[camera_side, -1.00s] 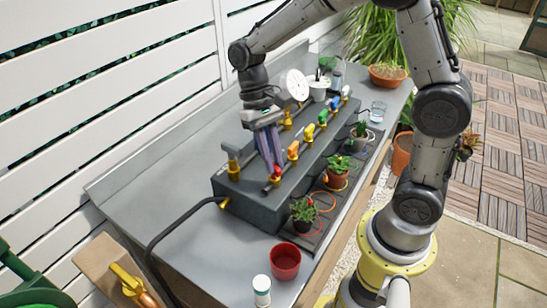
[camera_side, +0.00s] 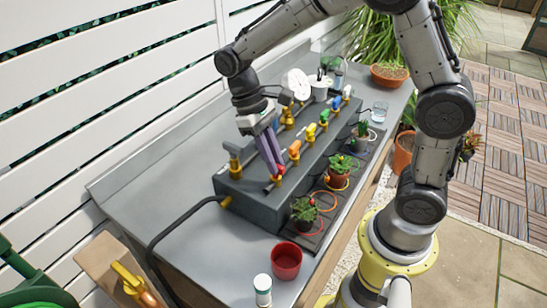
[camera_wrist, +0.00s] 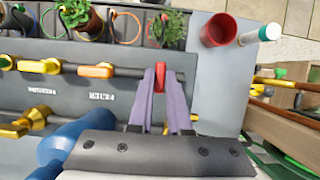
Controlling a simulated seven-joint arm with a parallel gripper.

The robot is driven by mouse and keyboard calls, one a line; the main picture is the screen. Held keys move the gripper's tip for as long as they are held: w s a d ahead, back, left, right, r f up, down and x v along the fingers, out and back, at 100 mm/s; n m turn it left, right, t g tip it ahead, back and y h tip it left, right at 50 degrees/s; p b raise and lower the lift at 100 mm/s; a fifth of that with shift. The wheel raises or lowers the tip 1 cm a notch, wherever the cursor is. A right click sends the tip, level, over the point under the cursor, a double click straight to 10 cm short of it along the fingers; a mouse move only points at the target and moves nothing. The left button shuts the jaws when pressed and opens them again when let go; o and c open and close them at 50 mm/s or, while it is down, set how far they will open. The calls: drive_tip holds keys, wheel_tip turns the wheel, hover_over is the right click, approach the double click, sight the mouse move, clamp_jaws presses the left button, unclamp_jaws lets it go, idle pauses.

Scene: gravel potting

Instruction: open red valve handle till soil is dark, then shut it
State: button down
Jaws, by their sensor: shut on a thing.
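The red valve handle (camera_side: 280,168) is the nearest of a row of coloured handles on the grey manifold box (camera_side: 240,198). My gripper (camera_side: 274,165) reaches down to it with its purple fingers. In the wrist view, the fingertips (camera_wrist: 161,78) close on both sides of the red handle (camera_wrist: 160,72), which points away between them. The nearest potted plant (camera_side: 304,211) stands in a dark pot in front of the box. Leaves hide most of its soil, so I cannot tell its shade.
Orange (camera_side: 295,150), yellow, green, blue and white handles continue along the row. More potted plants stand on the tray (camera_side: 322,232). A red cup (camera_side: 286,262) and a white-capped bottle (camera_side: 263,288) stand at the near end.

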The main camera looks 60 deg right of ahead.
drive_tip(key=shift+r, duration=0.1)
drive_tip(key=c, duration=0.9)
unclamp_jaws()
drive_tip(key=shift+o, duration=0.2)
drive_tip(key=v, duration=1.3)
drive_tip(key=shift+r, duration=0.35)
drive_tip(key=shift+w, duration=0.1)
